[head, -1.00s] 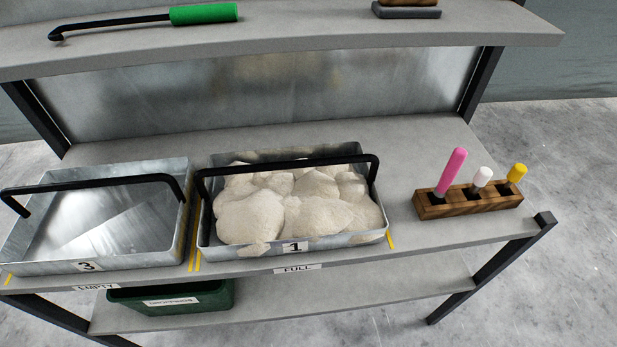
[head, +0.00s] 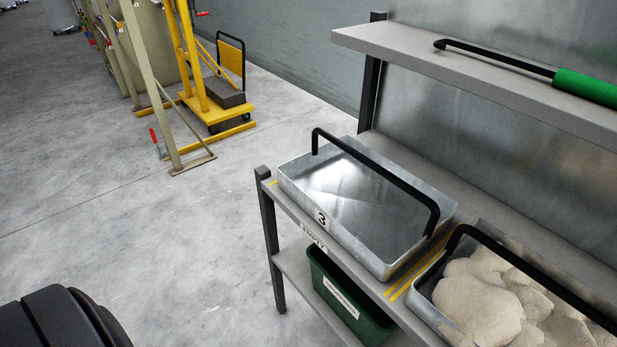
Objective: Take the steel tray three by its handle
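Steel tray three (head: 365,252) is an empty, shallow metal tray with a "3" label on its front wall. It sits on the shelf above the "EMPTY" label, right of the middle of the head view. Its black bar handle (head: 378,172) stands up and spans the tray from end to end. Neither of my grippers shows, and nothing touches the handle. A dark rounded part at the lower left looks like part of my own body.
A tray of pale fluff (head: 490,300) stands close on the right, past yellow stripes. A green bin (head: 325,292) is on the lower shelf. The upper shelf (head: 480,75) overhangs behind. A yellow trolley (head: 222,105) stands far back. Floor at left (head: 130,220) is clear.

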